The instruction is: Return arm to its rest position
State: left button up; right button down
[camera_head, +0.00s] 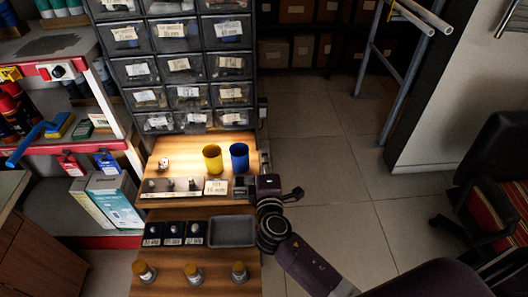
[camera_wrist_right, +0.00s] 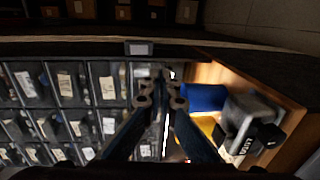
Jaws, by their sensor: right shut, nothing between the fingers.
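My right arm comes in from the lower right in the head view, with its dark right gripper (camera_head: 268,185) at the right edge of the lit wooden shelf (camera_head: 190,150). In the right wrist view, the fingers of the right gripper (camera_wrist_right: 160,90) are together, with nothing held. A blue cup (camera_head: 239,157) and a yellow cup (camera_head: 212,158) stand on the shelf behind and left of the gripper. A dark grey box (camera_wrist_right: 250,115) is right of the fingers in the wrist view. My left gripper is not in view.
A drawer cabinet (camera_head: 182,65) rises behind the shelf. A grey tray (camera_head: 232,231) and several small black boxes lie on the lower shelf. Open tiled floor (camera_head: 340,180) lies to the right. A black chair (camera_head: 495,165) stands far right.

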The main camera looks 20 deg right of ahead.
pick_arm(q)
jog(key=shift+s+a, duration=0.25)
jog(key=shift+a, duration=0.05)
